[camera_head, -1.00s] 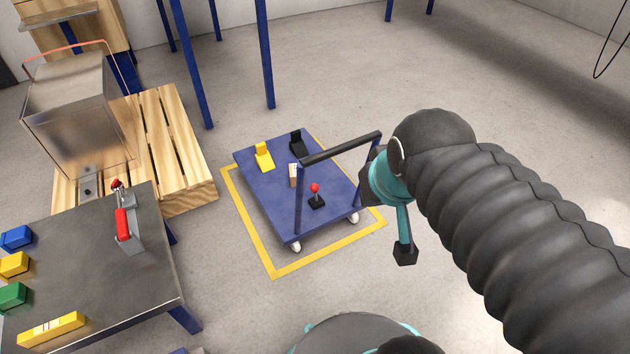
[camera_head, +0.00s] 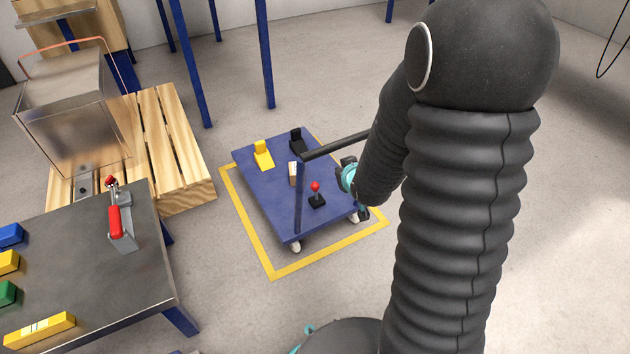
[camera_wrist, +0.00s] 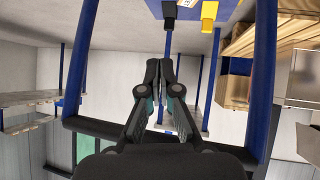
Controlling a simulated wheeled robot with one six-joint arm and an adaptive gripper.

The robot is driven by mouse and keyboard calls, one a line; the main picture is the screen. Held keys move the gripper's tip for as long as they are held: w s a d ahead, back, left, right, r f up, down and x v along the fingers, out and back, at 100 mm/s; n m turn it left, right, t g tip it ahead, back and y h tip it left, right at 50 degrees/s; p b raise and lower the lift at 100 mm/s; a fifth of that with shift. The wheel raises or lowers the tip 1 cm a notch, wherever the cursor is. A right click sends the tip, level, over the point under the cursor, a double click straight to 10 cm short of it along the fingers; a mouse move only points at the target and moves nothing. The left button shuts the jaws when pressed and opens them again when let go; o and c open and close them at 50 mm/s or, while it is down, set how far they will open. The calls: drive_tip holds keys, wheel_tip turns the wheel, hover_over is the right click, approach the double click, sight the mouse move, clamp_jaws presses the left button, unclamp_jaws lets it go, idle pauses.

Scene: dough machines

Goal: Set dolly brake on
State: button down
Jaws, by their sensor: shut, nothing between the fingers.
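The blue dolly (camera_head: 262,185) stands on the floor in the head view. It carries a yellow pedal-like block (camera_head: 263,156), a black one (camera_head: 298,142) and a red-knobbed lever (camera_head: 316,190) on a black base. Its handle bar (camera_head: 335,145) is partly hidden by my arm. I cannot tell which of these parts is the brake. In the wrist view my gripper (camera_wrist: 158,66) is shut and empty, between two blue uprights. The black block (camera_wrist: 169,12) and yellow block (camera_wrist: 209,13) show at the top edge, beyond the fingertips. My arm hides most of the gripper in the head view.
A yellow floor outline (camera_head: 258,250) surrounds the dolly. A wooden pallet (camera_head: 185,155) with a metal bin (camera_head: 65,115) is at the left. A dark table (camera_head: 80,270) with a red-handled clamp (camera_head: 117,222) and coloured blocks is front left. Floor behind the dolly is clear.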

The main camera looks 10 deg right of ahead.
wheel_tip(320, 180, down, 9)
drive_tip(key=w+t+y, duration=0.1)
drive_tip(key=t+y+b, duration=0.1)
drive_tip(key=t+b, duration=0.1)
approach(316, 188)
drive_tip(key=x, duration=0.7)
drive_tip(key=shift+f+b, duration=0.1)
drive_tip(key=shift+b, duration=0.2)
drive_tip(key=shift+w+a+g, duration=0.1)
drive_tip(key=shift+w+g, duration=0.1)
drive_tip(key=shift+g, duration=0.1)
